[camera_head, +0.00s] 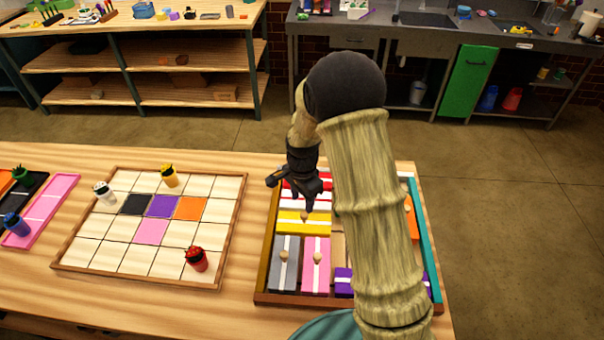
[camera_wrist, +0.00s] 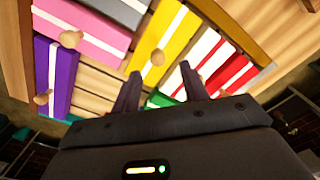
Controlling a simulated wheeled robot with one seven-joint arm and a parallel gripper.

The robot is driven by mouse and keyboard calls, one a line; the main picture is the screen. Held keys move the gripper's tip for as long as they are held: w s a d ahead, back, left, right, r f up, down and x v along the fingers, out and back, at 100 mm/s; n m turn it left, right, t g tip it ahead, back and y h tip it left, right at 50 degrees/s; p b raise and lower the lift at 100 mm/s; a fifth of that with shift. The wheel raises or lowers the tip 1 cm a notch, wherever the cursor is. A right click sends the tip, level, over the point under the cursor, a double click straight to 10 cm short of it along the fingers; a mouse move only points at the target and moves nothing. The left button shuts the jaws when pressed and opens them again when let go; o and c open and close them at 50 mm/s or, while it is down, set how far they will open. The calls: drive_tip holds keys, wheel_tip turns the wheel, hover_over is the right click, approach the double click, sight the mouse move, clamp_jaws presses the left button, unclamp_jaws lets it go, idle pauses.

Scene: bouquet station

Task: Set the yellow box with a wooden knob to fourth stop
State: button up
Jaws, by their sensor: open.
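The yellow box (camera_head: 289,229) has a white stripe and a wooden knob (camera_head: 304,215). It lies in a framed wooden tray (camera_head: 262,272) among other boxes, below a red and white striped box and above a grey and a pink one. In the wrist view the yellow box (camera_wrist: 158,27) and its knob (camera_wrist: 158,57) show just beyond my fingertips. My gripper (camera_head: 309,204) points down over the yellow box, close to the knob. In the wrist view my gripper (camera_wrist: 160,76) is open with nothing between its fingers. Whether a finger touches the knob I cannot tell.
A grey box (camera_head: 280,276), a pink box (camera_head: 322,278) and a purple box (camera_head: 343,285) crowd the tray. My arm hides much of its right side. To the left is a gridded board (camera_head: 58,250) with several small flower pots. Bare table lies between board and tray.

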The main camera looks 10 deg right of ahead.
wheel_tip(320, 180, up, 11)
drive_tip(key=b, duration=0.1)
drive_tip(key=shift+r+b, duration=0.15)
drive_tip(key=shift+b, duration=0.2)
drive_tip(key=s+d+n+t, duration=0.1)
drive_tip(key=s+d+n, duration=0.1)
drive_tip(key=s, duration=0.4)
drive_tip(key=s+d+n, duration=0.3)
drive_tip(key=s+n, duration=0.2)
drive_tip(key=s, duration=0.1)
drive_tip(key=s+d+f+n+t, duration=0.1)
drive_tip(key=s+d+n, duration=0.1)
drive_tip(key=s+n, duration=0.2)
drive_tip(key=shift+s+d+t, duration=0.3)
drive_tip(key=shift+s+d, duration=0.1)
drive_tip(key=shift+s, duration=0.65)
drive_tip(key=shift+d, duration=0.1)
